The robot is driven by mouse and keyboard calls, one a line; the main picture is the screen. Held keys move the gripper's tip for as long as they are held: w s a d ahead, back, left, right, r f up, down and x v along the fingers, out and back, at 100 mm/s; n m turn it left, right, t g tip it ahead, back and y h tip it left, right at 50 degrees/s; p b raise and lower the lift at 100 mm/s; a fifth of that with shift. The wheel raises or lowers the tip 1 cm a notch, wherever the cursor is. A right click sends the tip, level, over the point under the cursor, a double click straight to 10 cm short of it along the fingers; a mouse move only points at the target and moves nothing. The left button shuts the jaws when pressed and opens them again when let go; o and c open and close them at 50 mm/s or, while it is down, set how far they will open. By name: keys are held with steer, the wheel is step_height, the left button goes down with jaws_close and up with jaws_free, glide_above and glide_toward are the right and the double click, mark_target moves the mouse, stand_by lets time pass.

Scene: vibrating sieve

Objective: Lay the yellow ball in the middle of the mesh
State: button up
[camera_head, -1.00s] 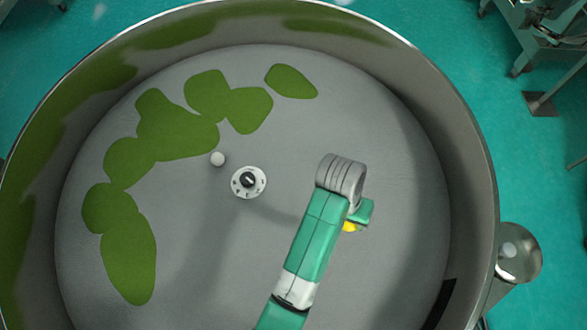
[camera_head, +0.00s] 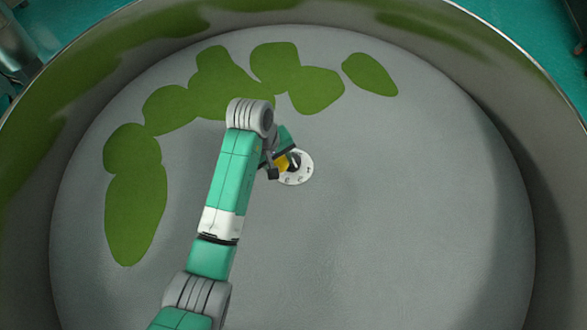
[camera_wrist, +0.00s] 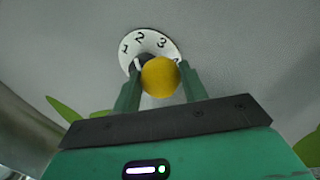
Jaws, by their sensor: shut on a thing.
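My gripper (camera_head: 280,162) is shut on the yellow ball (camera_head: 284,162), which is partly hidden by the fingers in the head view. In the wrist view the ball (camera_wrist: 160,77) sits between my two green fingertips (camera_wrist: 160,72). The grey round mesh (camera_head: 390,230) lies below. The ball overlaps a white numbered dial (camera_head: 302,174) near the mesh's middle; the dial (camera_wrist: 150,41) also shows behind the ball in the wrist view. I cannot tell how high the ball is above it.
A high metal rim wall (camera_head: 512,110) rings the mesh. Several flat green patches (camera_head: 137,215) lie along its left and far parts. The right and near right of the mesh are clear.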

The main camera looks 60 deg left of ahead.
steer(key=w+d+b, duration=0.1)
steer(key=w, duration=0.4)
steer(key=w+d+f+b, duration=0.1)
steer(key=w+d+b, duration=0.1)
steer(key=w, duration=0.3)
steer(key=w+d+b, duration=0.1)
steer(key=w, duration=0.4)
steer(key=shift+d+f+b, duration=0.2)
steer(key=shift+b, duration=0.2)
steer(key=shift+w+f, duration=0.1)
steer(key=b+x, duration=0.2)
steer(key=x, duration=0.1)
steer(key=shift+s+f, duration=0.3)
steer(key=shift+f, duration=0.1)
steer(key=shift+r, duration=0.15)
steer(key=shift+w, duration=0.1)
steer(key=o, duration=1)
